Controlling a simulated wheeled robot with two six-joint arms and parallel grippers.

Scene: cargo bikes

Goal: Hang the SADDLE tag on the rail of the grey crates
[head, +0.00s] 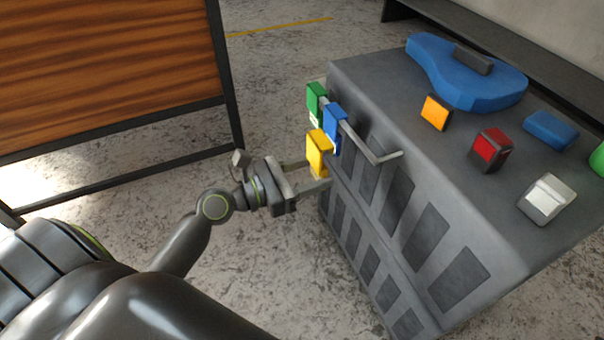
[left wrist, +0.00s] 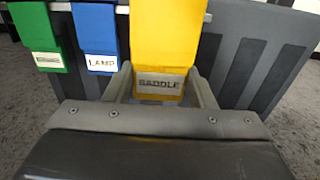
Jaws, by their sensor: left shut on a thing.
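The yellow SADDLE tag (head: 319,147) is at the side of the grey crates (head: 440,200), by the rail (head: 358,142). My left gripper (head: 318,174) is shut on its lower part. In the left wrist view the yellow tag (left wrist: 165,35) stands upright between the fingers (left wrist: 160,88), its SADDLE label facing me. The rail shows beside the tag there, but the tag's top is cut off, so I cannot tell whether it bears on the rail. A blue LAMP tag (left wrist: 97,30) and a green tag (left wrist: 36,35) hang to its left. My right gripper is out of view.
On the crates' top lie a blue saddle-shaped piece (head: 450,75), an orange block (head: 435,112), a red block (head: 491,150), a white block (head: 546,198) and a blue block (head: 551,130). A wooden panel (head: 100,70) stands at left. Bare floor (head: 275,105) lies between.

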